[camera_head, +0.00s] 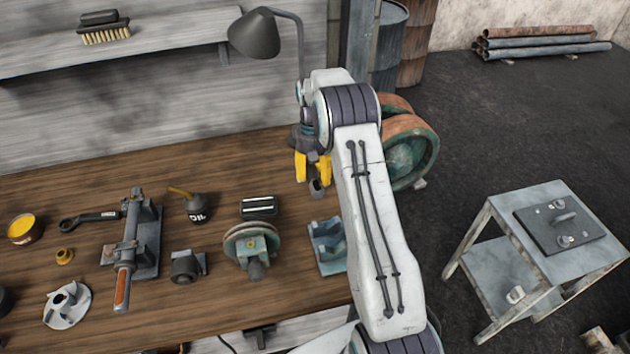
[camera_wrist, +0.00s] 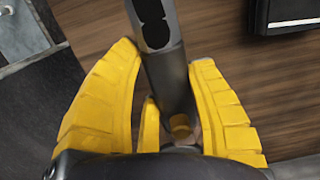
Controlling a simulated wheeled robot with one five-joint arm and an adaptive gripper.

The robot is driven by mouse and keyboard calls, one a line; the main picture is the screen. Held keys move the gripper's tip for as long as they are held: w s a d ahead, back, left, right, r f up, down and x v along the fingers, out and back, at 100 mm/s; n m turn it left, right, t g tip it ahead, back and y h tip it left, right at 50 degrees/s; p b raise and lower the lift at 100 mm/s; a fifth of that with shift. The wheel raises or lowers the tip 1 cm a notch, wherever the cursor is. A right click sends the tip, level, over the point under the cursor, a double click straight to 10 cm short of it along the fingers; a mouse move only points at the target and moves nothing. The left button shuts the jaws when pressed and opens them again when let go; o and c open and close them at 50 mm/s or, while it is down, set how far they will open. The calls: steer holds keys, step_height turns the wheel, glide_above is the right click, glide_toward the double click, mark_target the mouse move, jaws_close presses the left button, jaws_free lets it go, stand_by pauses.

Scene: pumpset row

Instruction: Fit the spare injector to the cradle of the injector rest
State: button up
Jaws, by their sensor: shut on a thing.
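My gripper (camera_head: 312,168) has yellow fingers and hangs above the back right part of the wooden bench. In the wrist view the fingers are closed around the spare injector (camera_wrist: 160,50), a dark grey metal cylinder with a dark slotted end face. Its lower end (camera_head: 317,188) shows below the fingers in the head view. A blue-grey block with raised sides (camera_head: 327,248), which looks like the injector rest, stands at the bench's right end, below and apart from the gripper. My arm passes close to its right side in the picture.
A black box with pale bars (camera_head: 258,206) lies left of the gripper. A round green-grey pump part (camera_head: 251,250), an oil can (camera_head: 197,208) and a clamp-like fixture (camera_head: 140,235) stand further left. A lamp (camera_head: 255,35) hangs above. A metal side table (camera_head: 550,215) stands right.

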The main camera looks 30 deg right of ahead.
steer(key=shift+f+p, duration=0.45)
steer(key=shift+f, duration=1.95)
steer(key=shift+f, duration=0.15)
steer(key=o, duration=1.2)
